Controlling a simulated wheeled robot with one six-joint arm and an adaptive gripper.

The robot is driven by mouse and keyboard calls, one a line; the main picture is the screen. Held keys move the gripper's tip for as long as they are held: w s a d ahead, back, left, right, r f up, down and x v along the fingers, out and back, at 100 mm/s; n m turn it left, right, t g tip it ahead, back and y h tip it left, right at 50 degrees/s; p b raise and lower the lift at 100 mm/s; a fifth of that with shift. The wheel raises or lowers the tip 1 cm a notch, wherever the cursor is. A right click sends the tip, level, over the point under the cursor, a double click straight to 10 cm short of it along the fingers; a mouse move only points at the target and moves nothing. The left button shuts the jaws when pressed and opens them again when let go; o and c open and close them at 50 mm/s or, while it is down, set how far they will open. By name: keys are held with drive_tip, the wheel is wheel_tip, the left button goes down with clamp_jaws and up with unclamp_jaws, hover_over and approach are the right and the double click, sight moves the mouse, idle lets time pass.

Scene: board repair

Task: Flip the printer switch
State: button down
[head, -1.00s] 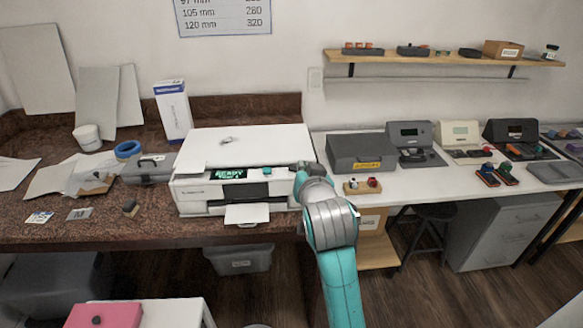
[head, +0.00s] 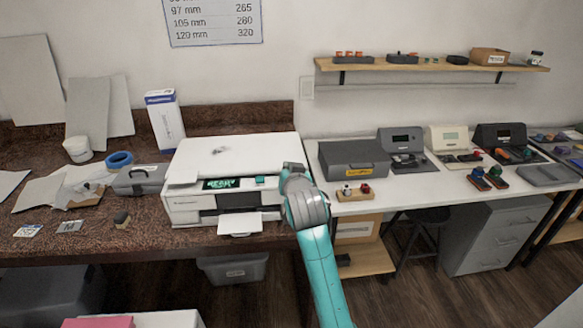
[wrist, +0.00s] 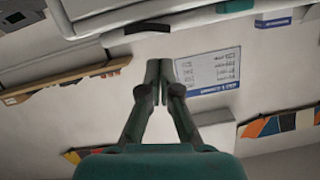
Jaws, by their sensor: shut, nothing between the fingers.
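The white printer (head: 235,148) stands on the brown speckled counter, with a lit display (head: 222,184) reading READY in green on its front. A teal button-like piece (head: 259,181) sits right of the display. I cannot tell which part is the switch. My gripper is at the printer's front right corner in the head view, its fingers hidden by my own arm. In the wrist view, my gripper (wrist: 159,68) is shut and empty, its tips apart from the pale body at the top. That view also shows a teal piece (wrist: 235,6) and a dark slot-like part (wrist: 148,28).
A grey case (head: 352,158) and a small block with knobs (head: 354,192) stand on the white bench to the right. A grey toolbox (head: 142,179) and blue tape roll (head: 119,159) lie left of the printer.

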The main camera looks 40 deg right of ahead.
drive_tip(key=shift+w+a+f, duration=0.1)
drive_tip(key=shift+a+f, duration=0.05)
drive_tip(key=shift+f, duration=0.9)
drive_tip(key=shift+f, duration=0.1)
drive_tip(key=shift+w+a+f+n+h, duration=0.2)
drive_tip(key=shift+a+f+n+h, duration=0.15)
drive_tip(key=shift+n, duration=0.45)
drive_tip(key=shift+d+f, duration=0.15)
drive_tip(key=shift+g, duration=0.3)
drive_tip(key=shift+r, duration=0.35)
drive_tip(key=r, duration=0.3)
drive_tip(key=shift+w+a+r, duration=0.2)
drive_tip(key=shift+r, duration=0.05)
drive_tip(key=v, duration=1)
drive_tip(key=shift+a+r, duration=0.15)
